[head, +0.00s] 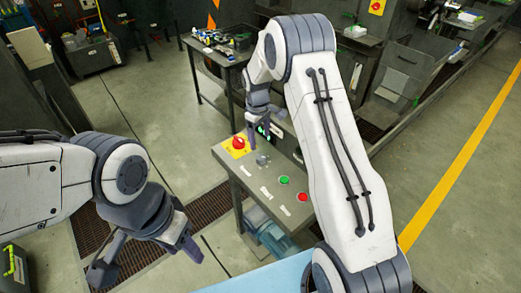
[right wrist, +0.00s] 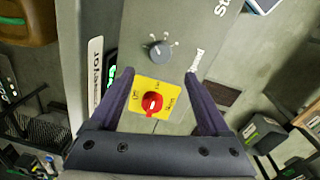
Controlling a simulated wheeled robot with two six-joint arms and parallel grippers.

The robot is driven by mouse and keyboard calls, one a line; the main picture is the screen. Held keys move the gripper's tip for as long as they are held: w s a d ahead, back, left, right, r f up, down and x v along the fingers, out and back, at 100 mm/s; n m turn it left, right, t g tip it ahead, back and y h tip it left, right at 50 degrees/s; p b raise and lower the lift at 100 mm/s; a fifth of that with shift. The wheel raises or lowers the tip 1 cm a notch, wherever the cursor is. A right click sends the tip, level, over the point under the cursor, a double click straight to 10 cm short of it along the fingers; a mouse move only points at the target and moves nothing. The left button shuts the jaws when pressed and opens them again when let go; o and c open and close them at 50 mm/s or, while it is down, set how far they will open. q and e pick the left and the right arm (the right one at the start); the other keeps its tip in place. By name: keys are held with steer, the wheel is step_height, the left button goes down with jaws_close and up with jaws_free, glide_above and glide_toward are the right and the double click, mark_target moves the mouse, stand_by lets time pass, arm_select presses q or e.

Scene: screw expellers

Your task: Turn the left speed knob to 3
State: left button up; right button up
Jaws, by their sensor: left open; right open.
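A grey speed knob (right wrist: 159,50) with small marks around it sits on the grey control panel (head: 252,178), beside the word "Speed" in the right wrist view. It also shows in the head view (head: 262,160); the setting it points to is too small to read. My right gripper (head: 265,128) is open above the panel. In the right wrist view its fingertips (right wrist: 159,76) lie either side of the space between the knob and a red rotary switch (right wrist: 152,103) on a yellow plate, with nothing held. My left gripper (head: 150,262) is open and empty, left of the panel.
A green button (head: 284,180) and a red button (head: 303,196) sit nearer on the panel. A table with parts (head: 222,42) stands behind. Dark floor grating surrounds the panel stand. A light blue surface (head: 265,278) lies at the bottom. Open floor is at left.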

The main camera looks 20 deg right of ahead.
mark_target(261, 157)
steer(key=f+p, duration=0.3)
steer(key=f, duration=0.5)
steer(key=shift+d+f, duration=0.15)
steer(key=shift+d, duration=0.05)
steer(key=shift+f+p, duration=0.3)
steer(key=shift+f, duration=0.3)
steer(key=shift+w, duration=0.1)
jaws_close()
